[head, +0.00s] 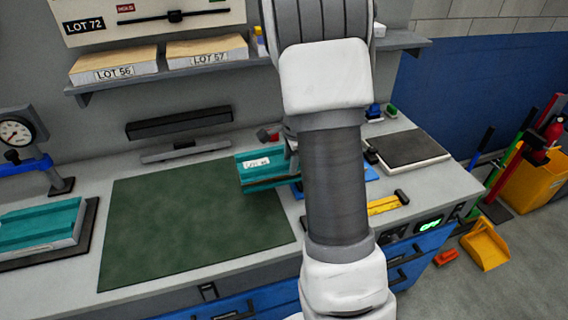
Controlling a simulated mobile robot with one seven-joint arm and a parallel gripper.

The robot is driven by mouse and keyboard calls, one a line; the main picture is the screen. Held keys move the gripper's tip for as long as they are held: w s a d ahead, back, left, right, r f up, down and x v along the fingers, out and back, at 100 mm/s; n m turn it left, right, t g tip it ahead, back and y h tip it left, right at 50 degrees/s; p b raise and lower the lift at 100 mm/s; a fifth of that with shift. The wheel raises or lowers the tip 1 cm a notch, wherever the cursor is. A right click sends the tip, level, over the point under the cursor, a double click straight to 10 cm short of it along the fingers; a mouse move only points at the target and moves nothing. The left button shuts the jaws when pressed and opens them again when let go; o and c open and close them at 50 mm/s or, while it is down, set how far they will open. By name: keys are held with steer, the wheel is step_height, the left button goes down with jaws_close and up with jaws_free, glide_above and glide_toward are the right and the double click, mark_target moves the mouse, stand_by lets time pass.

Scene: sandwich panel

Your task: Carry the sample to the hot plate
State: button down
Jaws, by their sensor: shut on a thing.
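The sample, a teal sandwich panel (266,178) with a white label, is at the middle of the bench, beside the right part of the dark green mat (180,230). My gripper (291,154) is shut on its right end; my arm hides most of the gripper and that end. Whether the panel touches the surface below is unclear. The dark square plate with a pale rim at the right end of the bench appears to be the hot plate (411,148); its top looks bare. It is right of my gripper, apart from the sample.
Another teal panel (40,226) lies on a dark plate at left, near a dial gauge (16,132). A blue item (371,173) and a yellow tool (384,205) lie by my arm. Small blue and green items (391,110) stand behind the hot plate. A shelf (160,82) overhangs the back.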

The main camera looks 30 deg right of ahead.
steer(key=d+b, duration=0.1)
steer(key=d, duration=1)
steer(key=shift+s+b, duration=0.3)
steer(key=shift+s, duration=0.15)
stand_by(0.4)
steer(key=s+d+p, duration=0.1)
steer(key=d, duration=1.3)
steer(key=shift+d, duration=0.15)
stand_by(0.7)
steer(key=shift+s+r, duration=0.1)
steer(key=s+d+p, duration=0.1)
steer(key=d+p, duration=0.6)
steer(key=d, duration=0.7)
stand_by(1.0)
steer(key=shift+s+d, duration=0.1)
